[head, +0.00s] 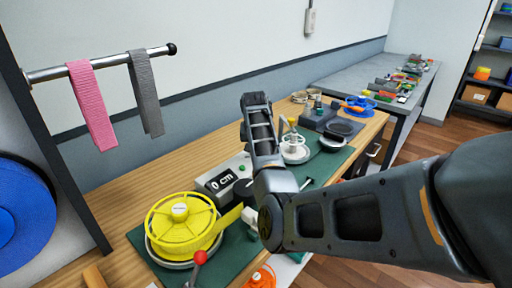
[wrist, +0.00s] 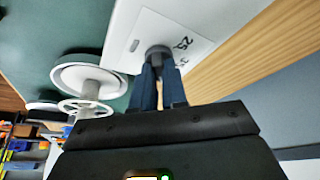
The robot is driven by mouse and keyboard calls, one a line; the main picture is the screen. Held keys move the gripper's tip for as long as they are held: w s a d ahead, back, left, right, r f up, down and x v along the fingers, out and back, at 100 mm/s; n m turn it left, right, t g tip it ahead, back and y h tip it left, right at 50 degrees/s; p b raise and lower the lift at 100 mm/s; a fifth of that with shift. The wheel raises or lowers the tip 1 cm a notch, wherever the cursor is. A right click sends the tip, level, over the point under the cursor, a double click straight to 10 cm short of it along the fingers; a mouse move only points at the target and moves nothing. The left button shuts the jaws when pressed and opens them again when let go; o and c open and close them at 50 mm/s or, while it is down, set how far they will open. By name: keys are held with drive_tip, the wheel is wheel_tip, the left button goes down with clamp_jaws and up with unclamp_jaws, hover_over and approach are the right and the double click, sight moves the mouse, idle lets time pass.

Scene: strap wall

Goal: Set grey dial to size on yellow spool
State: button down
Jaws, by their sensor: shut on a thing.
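The yellow spool (head: 172,238) sits on a round base at the near left of the bench in the head view. A small white label (head: 180,209) is on its hub; its writing is too small to read. A display (head: 219,181) beside it reads "0 cm". In the wrist view my gripper (wrist: 160,88) is shut on the grey dial (wrist: 159,54), which stands on a white panel (wrist: 122,38). The number 25 and part of another number show beside the dial. My arm hides the dial and gripper fingers in the head view.
A white reel (head: 294,149) stands behind my arm. A red-knobbed lever (head: 200,257) is in front of the spool. Pink (head: 92,105) and grey (head: 146,92) straps hang from a rail at left. An orange spool (head: 262,278) is at the near edge.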

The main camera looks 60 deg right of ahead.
drive_tip(key=shift+m+g, duration=0.4)
drive_tip(key=shift+m, duration=0.5)
drive_tip(key=c, duration=1.2)
unclamp_jaws()
drive_tip(key=shift+o, duration=0.2)
drive_tip(key=b+v, duration=0.1)
drive_tip(key=v, duration=0.6)
drive_tip(key=shift+a+r, duration=0.25)
drive_tip(key=shift+r, duration=0.1)
